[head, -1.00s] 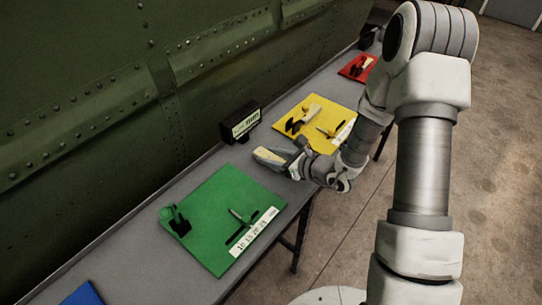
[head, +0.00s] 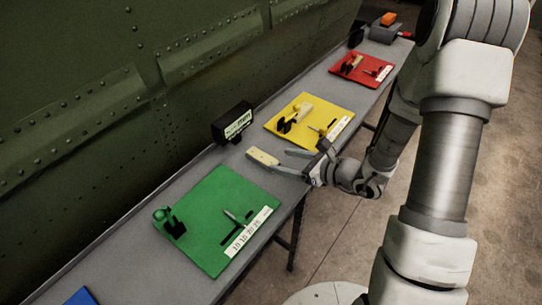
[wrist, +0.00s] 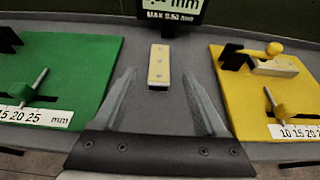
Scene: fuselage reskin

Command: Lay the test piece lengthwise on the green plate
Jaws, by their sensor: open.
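The test piece (wrist: 159,66), a cream block with yellow spots, lies on the grey bench between the green plate (wrist: 104,62) and a yellow plate. In the head view the piece (head: 262,157) lies off the upper right corner of the green plate (head: 205,245). My gripper (wrist: 158,78) is open and empty. Its two fingers point at the piece, which lies just beyond and between the fingertips. In the head view my gripper (head: 281,160) is just right of the piece. The green plate bears a green clamp, a peg, a dark slot and a white scale strip.
A black display (head: 232,125) marked in mm stands behind the piece by the riveted green wall. The yellow plate (head: 335,108) holds a clamp and another cream piece (wrist: 275,66). A red plate (head: 375,81) is farther off; a blue plate (head: 80,298) is nearest.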

